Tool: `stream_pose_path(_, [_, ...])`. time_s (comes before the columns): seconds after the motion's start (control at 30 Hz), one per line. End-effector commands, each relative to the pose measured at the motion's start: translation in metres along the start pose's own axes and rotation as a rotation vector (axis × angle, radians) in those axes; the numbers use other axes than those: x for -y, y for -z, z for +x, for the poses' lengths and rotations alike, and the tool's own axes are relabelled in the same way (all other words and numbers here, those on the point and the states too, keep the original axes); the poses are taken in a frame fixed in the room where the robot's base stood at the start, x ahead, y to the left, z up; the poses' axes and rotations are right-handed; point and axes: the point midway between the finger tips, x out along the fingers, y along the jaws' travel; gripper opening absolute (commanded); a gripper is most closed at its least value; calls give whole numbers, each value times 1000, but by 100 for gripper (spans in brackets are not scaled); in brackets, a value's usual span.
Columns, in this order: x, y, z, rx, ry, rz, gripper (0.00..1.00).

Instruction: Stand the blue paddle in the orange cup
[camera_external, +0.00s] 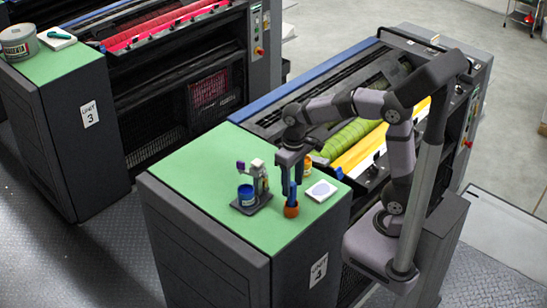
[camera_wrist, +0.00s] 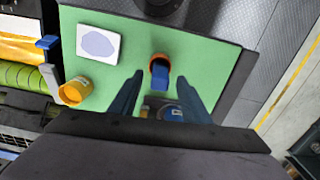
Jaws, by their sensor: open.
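The orange cup (camera_external: 291,210) stands on the green top near its front right edge. The blue paddle (camera_external: 293,191) stands roughly upright in it, its upper part rising above the rim. In the wrist view the orange cup (camera_wrist: 159,58) shows just beyond the blue paddle (camera_wrist: 160,83). My gripper (camera_external: 290,187) points down over the cup. In the wrist view its two fingers (camera_wrist: 160,77) are apart, with the paddle's top between them and a gap visible on each side. The paddle's lower end is hidden inside the cup.
A dark stand (camera_external: 238,208) with a blue can (camera_external: 247,195) is left of the cup. A white pad with a pale disc (camera_external: 321,190) lies to the right. A yellow pot (camera_wrist: 74,92) is near the rollers. The green top's left part is clear.

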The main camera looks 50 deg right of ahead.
Motion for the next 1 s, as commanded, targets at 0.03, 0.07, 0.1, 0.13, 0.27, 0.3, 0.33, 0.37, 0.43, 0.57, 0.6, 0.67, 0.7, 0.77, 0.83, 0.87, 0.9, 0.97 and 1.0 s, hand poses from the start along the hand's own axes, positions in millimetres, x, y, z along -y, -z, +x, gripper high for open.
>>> stream_pose_path(0.03, [0,0,0,0,0,0,43])
stream_pose_path(0.07, [0,0,-1,0,0,0,43])
stream_pose_path(0.1, [0,0,-2,-1,0,0,43])
stream_pose_path(0.13, [0,0,-3,-2,0,0,43])
stream_pose_path(0.27, [0,1,-14,-5,1,0,43])
stream_pose_path(0.3, [0,1,-19,-5,1,0,43])
stream_pose_path(0.33, [0,1,-23,-6,1,0,43])
stream_pose_path(0.37, [0,1,-27,-4,1,0,43])
stream_pose_path(0.43, [0,1,-37,-6,1,0,43])
stream_pose_path(0.57, [0,1,-54,-4,1,0,43])
stream_pose_path(0.6, [0,1,-59,-3,1,0,43])
stream_pose_path(0.67, [0,1,-64,-2,0,0,43])
stream_pose_path(0.7, [0,1,-67,-2,0,0,43])
stream_pose_path(0.77, [0,0,-70,-1,0,0,43])
stream_pose_path(0.83, [0,0,-72,0,0,0,43])
stream_pose_path(0.87, [0,0,-73,0,0,0,43])
stream_pose_path(0.9, [0,0,-73,0,0,0,43])
stream_pose_path(0.97, [0,0,-74,0,0,0,43])
stream_pose_path(1.0, [0,0,-74,0,0,0,43])
